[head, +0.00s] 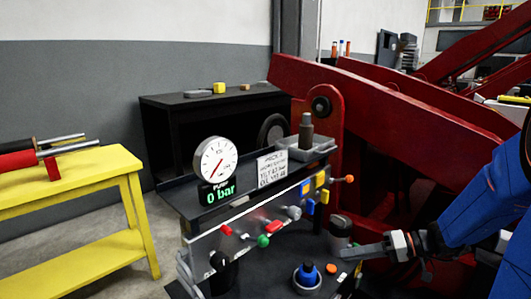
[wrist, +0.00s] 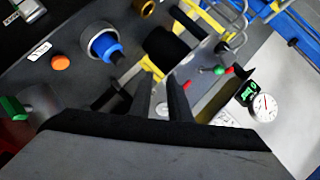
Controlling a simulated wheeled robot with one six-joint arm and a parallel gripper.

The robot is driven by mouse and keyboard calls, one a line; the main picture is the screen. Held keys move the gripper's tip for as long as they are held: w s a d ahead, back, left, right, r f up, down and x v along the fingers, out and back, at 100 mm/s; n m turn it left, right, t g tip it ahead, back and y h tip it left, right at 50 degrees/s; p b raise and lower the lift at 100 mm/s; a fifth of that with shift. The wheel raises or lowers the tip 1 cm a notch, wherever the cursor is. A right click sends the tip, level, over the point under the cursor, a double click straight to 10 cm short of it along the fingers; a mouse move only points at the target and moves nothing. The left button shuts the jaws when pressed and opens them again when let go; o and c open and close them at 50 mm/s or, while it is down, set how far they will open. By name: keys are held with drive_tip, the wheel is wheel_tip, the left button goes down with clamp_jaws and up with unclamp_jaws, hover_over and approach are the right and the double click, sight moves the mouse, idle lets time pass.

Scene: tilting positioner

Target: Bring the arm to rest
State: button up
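My gripper (head: 345,252) is at the lower right in the head view, at the end of my blue arm, over the right part of the control stand. In the wrist view my gripper (wrist: 159,85) shows two dark fingers with a gap between them. I see nothing held in the gap. A blue knob in a pale round cup (head: 307,275) is below and left of the fingers; the blue knob also shows in the wrist view (wrist: 108,50). An orange button (head: 331,268) is beside it.
The control stand carries a dial gauge (head: 215,160) above a "0 bar" display (head: 218,192), a sign (head: 271,168) and several coloured levers (head: 264,240). Red lift beams (head: 400,108) stand behind. A yellow bench (head: 80,190) is at left, a dark cabinet (head: 165,103) behind.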

drive_tip(key=s+a+r+g+h, duration=0.1)
drive_tip(key=s+a+g+h, duration=0.15)
drive_tip(key=s, duration=0.45)
drive_tip(key=s+a+g+h, duration=0.1)
drive_tip(key=s+h, duration=0.3)
drive_tip(key=s, duration=0.3)
drive_tip(key=s+d+r+m+t+h, duration=0.3)
drive_tip(key=s+d+r+t+h, duration=0.1)
drive_tip(key=s+d+h, duration=0.2)
drive_tip(key=shift+s+d+r+t, duration=0.25)
drive_tip(key=shift+s+d+t, duration=0.1)
drive_tip(key=shift+s+d, duration=0.35)
